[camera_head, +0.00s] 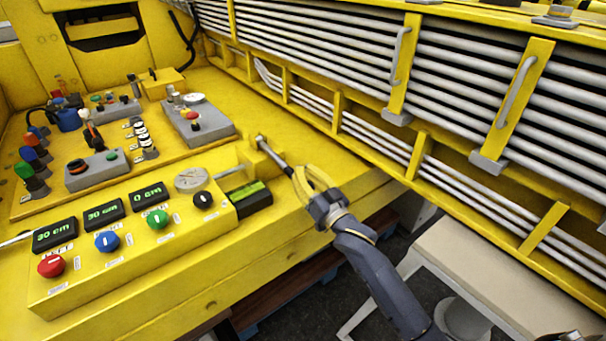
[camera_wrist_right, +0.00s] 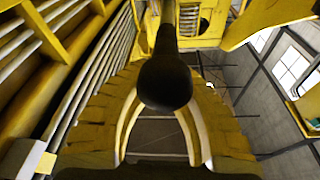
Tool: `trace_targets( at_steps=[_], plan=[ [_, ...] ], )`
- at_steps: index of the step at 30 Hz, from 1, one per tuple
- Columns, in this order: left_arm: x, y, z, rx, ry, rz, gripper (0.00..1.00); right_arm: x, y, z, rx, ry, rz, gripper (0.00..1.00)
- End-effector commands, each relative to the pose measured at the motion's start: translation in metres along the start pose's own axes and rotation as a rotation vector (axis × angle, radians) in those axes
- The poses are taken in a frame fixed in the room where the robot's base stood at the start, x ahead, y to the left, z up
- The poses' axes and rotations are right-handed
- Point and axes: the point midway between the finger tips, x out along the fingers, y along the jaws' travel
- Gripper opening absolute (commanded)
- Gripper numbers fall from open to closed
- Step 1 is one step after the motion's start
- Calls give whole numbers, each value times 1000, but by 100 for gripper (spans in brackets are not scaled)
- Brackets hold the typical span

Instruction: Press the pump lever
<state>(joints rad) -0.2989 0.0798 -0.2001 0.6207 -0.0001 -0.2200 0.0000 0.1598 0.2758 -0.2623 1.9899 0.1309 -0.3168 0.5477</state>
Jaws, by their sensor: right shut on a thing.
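The pump lever (camera_head: 273,154) is a thin grey rod that rises from a yellow bracket at the right end of the console. In the right wrist view its dark shaft ends in a round black knob (camera_wrist_right: 165,82). My right gripper (camera_head: 305,180) has its yellow fingers around the lever's free end, shut on it. In the right wrist view the curved fingers stand on both sides of the knob, which partly hides where they touch.
A yellow control box (camera_head: 130,245) with coloured knobs and green displays stands left of the lever. A black-and-green block (camera_head: 250,197) sits just beside it. Grey pipes (camera_head: 320,55) run along the yellow frame behind. A pale bench (camera_head: 500,270) stands at lower right.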

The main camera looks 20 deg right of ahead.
Motion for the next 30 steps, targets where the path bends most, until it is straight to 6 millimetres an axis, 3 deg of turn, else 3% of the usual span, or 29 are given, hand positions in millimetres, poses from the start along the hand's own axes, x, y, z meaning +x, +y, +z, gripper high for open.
trace_targets(
  at_steps=[7, 21, 30],
  plan=[
    [0, 0, 1, 0, -1, 0, 0, 8, -3, -35, -3, 8, -6, 0],
    [0, 0, 2, 0, -2, 0, 0, -60, 0, -20, 1, 4, -7, 0],
    [0, 0, 2, 0, -2, 0, 0, -85, 0, -16, 1, 8, -8, 0]
  ],
)
